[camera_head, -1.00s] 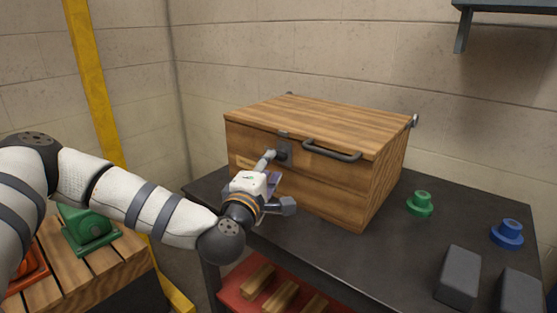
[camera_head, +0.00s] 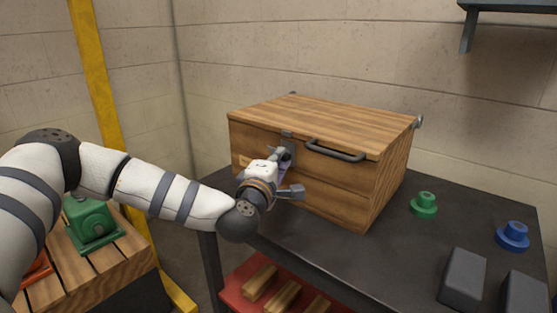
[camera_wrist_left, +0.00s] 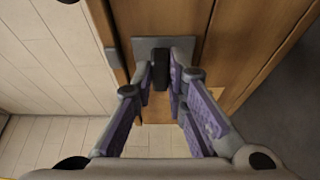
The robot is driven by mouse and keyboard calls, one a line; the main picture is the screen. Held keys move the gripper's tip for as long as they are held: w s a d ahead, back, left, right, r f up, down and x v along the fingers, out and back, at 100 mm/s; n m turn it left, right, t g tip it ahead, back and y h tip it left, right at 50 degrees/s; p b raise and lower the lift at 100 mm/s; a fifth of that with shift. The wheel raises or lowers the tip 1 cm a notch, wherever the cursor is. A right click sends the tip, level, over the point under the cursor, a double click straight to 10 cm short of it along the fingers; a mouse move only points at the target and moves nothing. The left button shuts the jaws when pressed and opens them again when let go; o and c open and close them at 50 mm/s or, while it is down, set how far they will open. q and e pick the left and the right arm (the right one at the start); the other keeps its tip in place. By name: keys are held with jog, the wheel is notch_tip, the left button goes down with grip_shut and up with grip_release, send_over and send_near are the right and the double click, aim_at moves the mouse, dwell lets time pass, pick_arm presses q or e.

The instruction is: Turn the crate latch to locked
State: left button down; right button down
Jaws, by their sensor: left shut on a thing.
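The wooden crate (camera_head: 320,122) stands closed on a dark table. Its latch (camera_head: 288,144) is on the upper left of the front face, with a grey plate and a dark handle. My left gripper (camera_head: 281,160) is at the latch, coming from the front left. In the left wrist view the dark latch handle (camera_wrist_left: 160,72) sits between the purple-padded fingers of my left gripper (camera_wrist_left: 160,88), which are shut on it. The gripper hides much of the latch in the head view. My right gripper is not in view.
A dark bar handle (camera_head: 335,151) sits right of the latch. Green (camera_head: 424,206) and blue (camera_head: 513,237) knobbed pieces and two grey blocks lie on the table (camera_head: 385,245) to the right. A yellow post (camera_head: 97,85) and a green motor (camera_head: 92,225) are at the left.

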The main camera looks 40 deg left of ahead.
pick_arm(q)
jog(key=shift+m, duration=0.4)
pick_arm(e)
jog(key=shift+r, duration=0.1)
pick_arm(q)
jog(key=shift+a+f+m+t+h+p, duration=0.15)
jog(key=shift+m+t+h+p, duration=0.65)
jog(key=shift+m, duration=2.75)
jog(key=shift+a+f+m+t+h+p, duration=0.15)
jog(key=shift+m+t+h, duration=1.15)
jog(key=shift+m, duration=2.2)
jog(key=shift+a+f+m+t+h+p, duration=0.1)
jog(key=shift+m+t+h+p, duration=0.45)
jog(key=shift+m+h, duration=2)
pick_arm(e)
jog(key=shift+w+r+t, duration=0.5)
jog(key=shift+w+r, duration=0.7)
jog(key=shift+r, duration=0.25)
pick_arm(q)
jog(key=m+y, duration=0.1)
jog(key=m, duration=0.1)
jog(key=shift+m+y, duration=0.35)
jog(key=shift+m, duration=0.05)
jog(key=c, duration=1.6)
grip_release()
